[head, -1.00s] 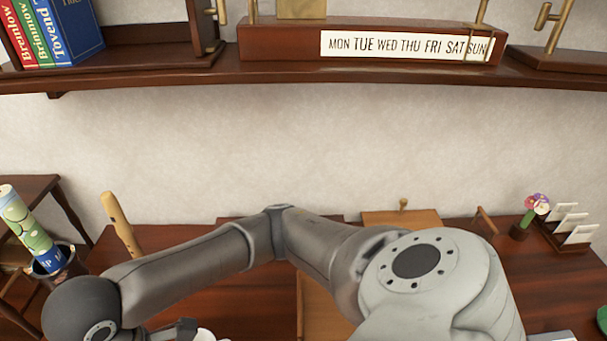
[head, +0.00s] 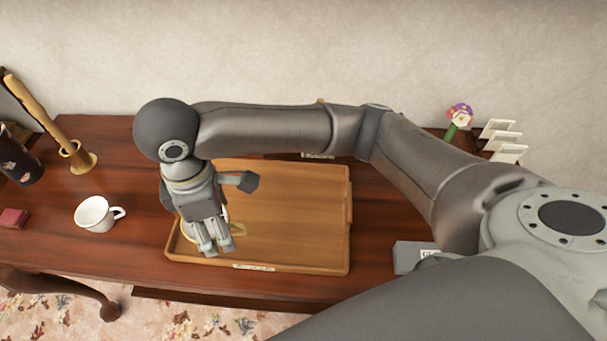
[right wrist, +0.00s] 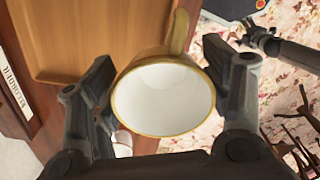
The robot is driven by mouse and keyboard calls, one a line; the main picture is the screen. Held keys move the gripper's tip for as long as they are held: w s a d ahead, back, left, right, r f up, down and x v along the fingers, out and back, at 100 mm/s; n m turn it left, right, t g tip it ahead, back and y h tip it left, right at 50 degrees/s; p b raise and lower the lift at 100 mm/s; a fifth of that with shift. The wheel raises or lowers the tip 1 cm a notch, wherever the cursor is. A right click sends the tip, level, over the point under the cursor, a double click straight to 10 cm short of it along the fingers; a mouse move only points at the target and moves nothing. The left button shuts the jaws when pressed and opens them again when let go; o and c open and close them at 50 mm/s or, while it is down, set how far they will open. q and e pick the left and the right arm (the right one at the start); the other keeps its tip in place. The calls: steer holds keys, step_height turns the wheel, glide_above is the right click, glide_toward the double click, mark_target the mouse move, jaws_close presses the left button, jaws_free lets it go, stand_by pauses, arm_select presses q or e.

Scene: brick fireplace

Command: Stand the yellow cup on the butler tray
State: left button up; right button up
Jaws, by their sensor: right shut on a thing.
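The yellow cup, with a white inside, shows in the right wrist view (right wrist: 165,98), its open mouth facing the camera and its handle pointing up in the picture. In the head view only its handle (head: 239,230) and a bit of rim show beside my gripper. My right gripper (head: 214,243) is shut on the cup, one finger on each side. It is over the left front part of the wooden butler tray (head: 300,210), which also shows in the right wrist view (right wrist: 90,40). Whether the cup touches the tray is hidden.
A white mug (head: 95,214) stands left of the tray on the dark wood table (head: 110,160). A grey box (head: 412,255) lies right of the tray.

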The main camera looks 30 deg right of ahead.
steer(key=w+d+f, duration=0.2)
steer(key=d+f, duration=0.1)
steer(key=w+d+f, duration=0.2)
steer(key=d, duration=0.2)
steer(key=w+d+f+p, duration=0.1)
steer(key=w+d+f, duration=0.1)
steer(key=d+f, duration=0.1)
steer(key=shift+w+d+f, duration=0.2)
steer(key=shift+d+f, duration=0.15)
steer(key=shift+d, duration=0.25)
steer(key=shift+w+d+f, duration=0.25)
steer(key=shift+d+f, duration=0.1)
steer(key=shift+f, duration=0.15)
steer(key=shift+d+f, duration=0.15)
steer(key=shift+f, duration=1.55)
steer(key=shift+p, duration=0.3)
steer(key=o, duration=0.6)
steer(key=shift+f, duration=0.15)
steer(key=o, duration=0.5)
